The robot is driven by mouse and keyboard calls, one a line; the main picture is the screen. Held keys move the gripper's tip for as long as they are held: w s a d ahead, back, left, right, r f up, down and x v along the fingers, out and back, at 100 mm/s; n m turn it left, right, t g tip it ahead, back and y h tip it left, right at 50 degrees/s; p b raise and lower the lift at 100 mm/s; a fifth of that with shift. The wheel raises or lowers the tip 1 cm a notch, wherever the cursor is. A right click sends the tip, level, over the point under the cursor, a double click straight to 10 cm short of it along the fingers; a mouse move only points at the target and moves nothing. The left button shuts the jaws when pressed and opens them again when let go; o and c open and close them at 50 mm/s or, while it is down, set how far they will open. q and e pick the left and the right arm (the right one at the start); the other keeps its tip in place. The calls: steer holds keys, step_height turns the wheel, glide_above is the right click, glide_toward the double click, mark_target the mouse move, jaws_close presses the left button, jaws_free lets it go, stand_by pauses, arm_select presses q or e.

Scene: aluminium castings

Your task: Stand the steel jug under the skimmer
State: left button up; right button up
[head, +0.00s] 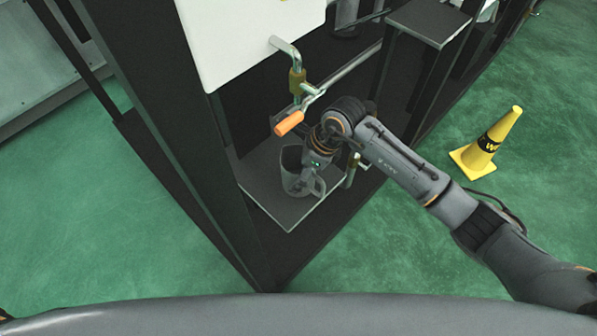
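The steel jug (291,174) stands, apparently upright, on a dark square plate low inside the black frame, its handle toward the lower right. Above it, a bent pipe (285,48) leaves a white panel and runs down to a brass valve (297,82) with an orange lever handle (289,124); I take this to be the skimmer's outlet. My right gripper (318,166) comes in from the right and overlaps the jug's right rim and handle side. Its fingertips are hard to make out, so its grip on the jug is unclear. My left gripper is not in view.
The plate (285,211) has bare room in front of the jug. A black post (185,130) rises left of it. A white panel (245,35) hangs above. A yellow cone (487,145) stands on the green floor to the right. A small dark shelf (428,22) is behind.

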steer(key=shift+r, duration=0.1)
steer(key=o, duration=1.7)
steer(key=shift+c, duration=0.2)
steer(key=shift+r, duration=0.1)
steer(key=v, duration=1.1)
steer(key=shift+d+r, duration=0.2)
steer(key=shift+r, duration=0.15)
steer(key=shift+s, duration=0.1)
